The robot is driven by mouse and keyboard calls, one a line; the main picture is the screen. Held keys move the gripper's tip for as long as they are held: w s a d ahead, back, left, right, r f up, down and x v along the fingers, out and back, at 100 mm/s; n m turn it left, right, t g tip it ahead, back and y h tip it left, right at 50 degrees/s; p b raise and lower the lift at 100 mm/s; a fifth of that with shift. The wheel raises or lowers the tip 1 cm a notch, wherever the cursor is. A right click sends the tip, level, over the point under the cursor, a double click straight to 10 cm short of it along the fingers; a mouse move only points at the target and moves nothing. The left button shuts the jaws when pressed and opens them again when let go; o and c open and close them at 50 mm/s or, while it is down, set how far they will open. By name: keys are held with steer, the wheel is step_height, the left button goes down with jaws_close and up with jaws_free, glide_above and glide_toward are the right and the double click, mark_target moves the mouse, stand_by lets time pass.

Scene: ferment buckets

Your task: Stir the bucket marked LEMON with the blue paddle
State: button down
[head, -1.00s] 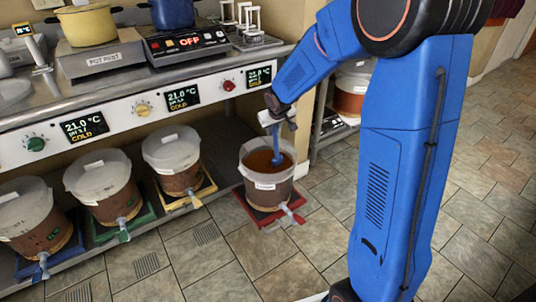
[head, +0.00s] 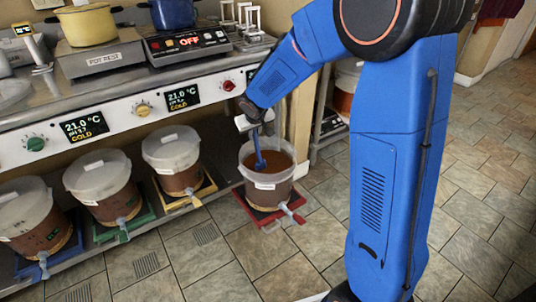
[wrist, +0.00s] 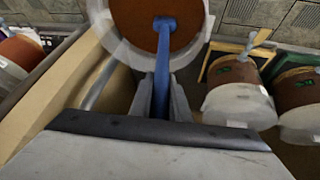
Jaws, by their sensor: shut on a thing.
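The open bucket (head: 266,180) stands on a red mat (head: 253,213) on the floor, filled with brown liquid. Its white label is too small to read. My gripper (head: 256,128) is above the bucket and shut on the blue paddle (head: 260,152). The paddle's lower end reaches down to the brown liquid, left of the bucket's middle. In the wrist view, the paddle (wrist: 163,70) runs from between my gripper's fingers (wrist: 161,98) to the brown surface. The bucket's pale rim (wrist: 128,50) shows around it there.
Three lidded buckets (head: 26,215), (head: 103,187), (head: 172,160) stand to the left on blue, green and yellow mats. A steel counter (head: 110,98) with dials and displays is above them. Another bucket (head: 346,90) sits on a shelf behind my arm. Tiled floor is clear in front.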

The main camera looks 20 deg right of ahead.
steer(key=shift+s+d, duration=0.3)
steer(key=shift+s, duration=0.55)
steer(key=shift+r, duration=6.9)
step_height(320, 180, up, 4)
